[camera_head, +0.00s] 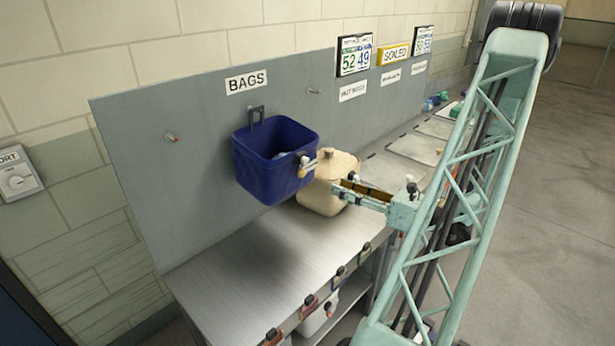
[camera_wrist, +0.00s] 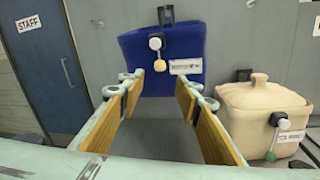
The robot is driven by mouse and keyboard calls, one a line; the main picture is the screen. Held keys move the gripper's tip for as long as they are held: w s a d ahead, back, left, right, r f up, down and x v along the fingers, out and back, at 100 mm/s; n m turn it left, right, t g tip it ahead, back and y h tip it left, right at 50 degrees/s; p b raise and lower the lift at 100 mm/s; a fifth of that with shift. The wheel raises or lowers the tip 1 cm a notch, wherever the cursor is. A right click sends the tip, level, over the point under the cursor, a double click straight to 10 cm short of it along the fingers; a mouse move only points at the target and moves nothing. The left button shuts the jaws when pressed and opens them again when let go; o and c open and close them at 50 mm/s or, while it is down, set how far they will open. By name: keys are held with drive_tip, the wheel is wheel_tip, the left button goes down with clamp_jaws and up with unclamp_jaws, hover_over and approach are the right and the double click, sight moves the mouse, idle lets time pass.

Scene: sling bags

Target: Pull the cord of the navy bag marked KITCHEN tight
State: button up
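The navy bag (camera_head: 268,170) hangs open-mouthed from a dark hook on the grey board under the BAGS sign. Pale blue contents (camera_head: 283,155) show inside it. In the wrist view the navy bag (camera_wrist: 140,62) is straight ahead, with a small white label (camera_wrist: 186,67) too blurred to read. Its cord fitting, a black-and-white cord lock (camera_wrist: 156,43) with a yellowish ball (camera_wrist: 159,64) below, hangs on the front face. My gripper (camera_head: 343,189) is open and empty, to the right of the navy bag in the head view. In the wrist view its wood-padded fingers (camera_wrist: 165,86) sit apart, below the ball.
A cream bag (camera_head: 322,185) with a gathered top is close beside the navy bag; its green ball (camera_wrist: 270,156) hangs in front. A metal bench (camera_head: 240,265) runs below, with several clips along its front edge. Two bare hooks are on the board.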

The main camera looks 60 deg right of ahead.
sight(301, 173)
drive_tip(key=w+p, duration=0.2)
drive_tip(key=w, duration=1.1)
drive_tip(key=shift+w+a, duration=0.15)
drive_tip(key=shift+w, duration=0.1)
idle(0.4)
clamp_jaws()
idle(0.3)
